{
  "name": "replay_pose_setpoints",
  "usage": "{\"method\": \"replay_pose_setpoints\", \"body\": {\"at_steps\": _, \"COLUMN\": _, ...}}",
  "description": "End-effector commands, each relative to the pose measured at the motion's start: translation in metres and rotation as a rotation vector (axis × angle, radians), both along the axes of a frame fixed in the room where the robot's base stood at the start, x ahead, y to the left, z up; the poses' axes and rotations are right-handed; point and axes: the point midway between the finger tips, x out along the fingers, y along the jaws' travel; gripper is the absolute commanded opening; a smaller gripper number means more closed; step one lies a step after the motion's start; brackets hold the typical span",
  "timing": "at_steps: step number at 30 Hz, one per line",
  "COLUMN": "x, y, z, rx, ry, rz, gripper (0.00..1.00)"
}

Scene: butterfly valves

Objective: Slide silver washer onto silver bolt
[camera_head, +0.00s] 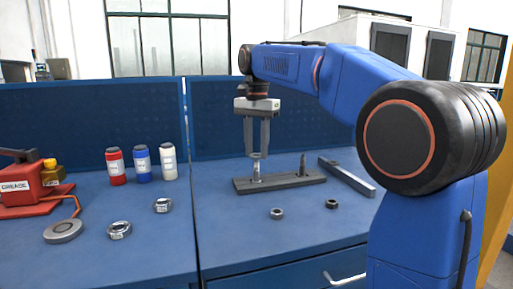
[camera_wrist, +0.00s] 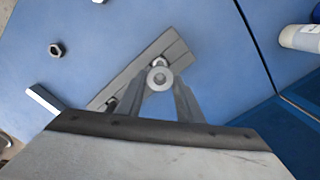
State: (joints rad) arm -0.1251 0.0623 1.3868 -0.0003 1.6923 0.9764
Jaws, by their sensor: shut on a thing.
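My gripper (camera_head: 257,156) points straight down over the left end of a dark base plate (camera_head: 281,184). Its fingers are shut on the silver washer (camera_wrist: 160,78), a pale ring between the fingertips in the wrist view. The silver bolt (camera_head: 256,174) stands upright on the plate just under the fingertips. In the wrist view the washer overlaps the bolt's place, and I cannot tell whether it is around the bolt or above it. A dark bolt (camera_head: 302,166) stands at the plate's right end, also partly visible in the wrist view (camera_wrist: 111,103).
Two nuts (camera_head: 277,213) (camera_head: 332,204) lie in front of the plate. A grey bar (camera_head: 348,178) lies at right. Red, blue and white bottles (camera_head: 142,164), silver rings (camera_head: 119,230) and a grease unit (camera_head: 30,188) stand at left. The table front is mostly clear.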

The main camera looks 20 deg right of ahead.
Motion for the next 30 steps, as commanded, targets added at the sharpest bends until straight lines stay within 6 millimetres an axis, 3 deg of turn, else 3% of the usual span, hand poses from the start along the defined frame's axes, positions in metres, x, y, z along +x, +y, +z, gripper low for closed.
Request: {"method": "replay_pose_setpoints", "body": {"at_steps": 30, "x": -0.0002, "y": -0.0001, "z": -0.0074, "rx": 0.000, "ry": 0.000, "rz": 0.000, "gripper": 0.10}}
